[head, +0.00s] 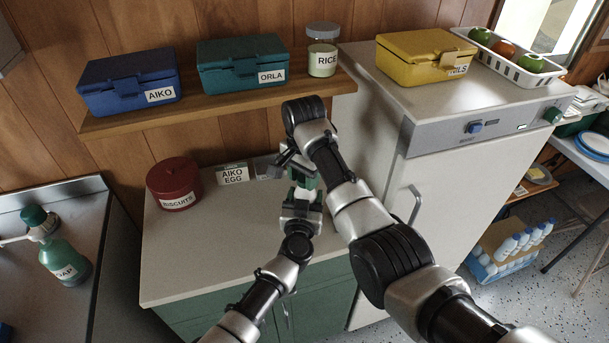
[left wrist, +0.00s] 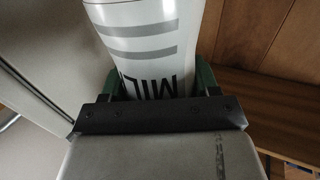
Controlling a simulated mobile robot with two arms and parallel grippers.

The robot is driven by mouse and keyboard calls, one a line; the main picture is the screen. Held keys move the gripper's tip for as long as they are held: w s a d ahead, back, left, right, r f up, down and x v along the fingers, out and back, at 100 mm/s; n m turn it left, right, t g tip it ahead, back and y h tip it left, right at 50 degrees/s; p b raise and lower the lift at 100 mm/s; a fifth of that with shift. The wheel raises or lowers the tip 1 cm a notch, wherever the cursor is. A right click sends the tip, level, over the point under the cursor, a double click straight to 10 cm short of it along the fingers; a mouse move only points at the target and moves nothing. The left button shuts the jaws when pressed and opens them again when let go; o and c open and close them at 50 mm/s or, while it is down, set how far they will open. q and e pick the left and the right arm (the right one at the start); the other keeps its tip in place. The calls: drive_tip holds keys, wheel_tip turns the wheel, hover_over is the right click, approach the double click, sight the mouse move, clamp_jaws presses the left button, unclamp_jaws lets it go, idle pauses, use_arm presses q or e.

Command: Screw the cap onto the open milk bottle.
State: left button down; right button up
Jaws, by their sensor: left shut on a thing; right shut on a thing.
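The milk bottle (left wrist: 150,50) fills the top of the left wrist view, white with grey bands and upside-down lettering. My left gripper (head: 303,196) is shut on it, with a green finger pad on each side. In the head view the bottle is mostly hidden between my two grippers, above the counter. My right gripper (head: 290,162) reaches down from above, close over the left one, and is shut. The cap cannot be made out; the right gripper and wrist hide that spot. Whether cap and bottle touch cannot be told.
The counter (head: 200,255) is clear at the front left. Lunch boxes and a rice jar (head: 322,50) sit on the shelf above. The white fridge (head: 440,190) rises close on the right.

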drive_tip(key=shift+r, duration=0.1)
drive_tip(key=o, duration=0.9)
drive_tip(key=shift+r, duration=2.25)
drive_tip(key=shift+c, duration=0.5)
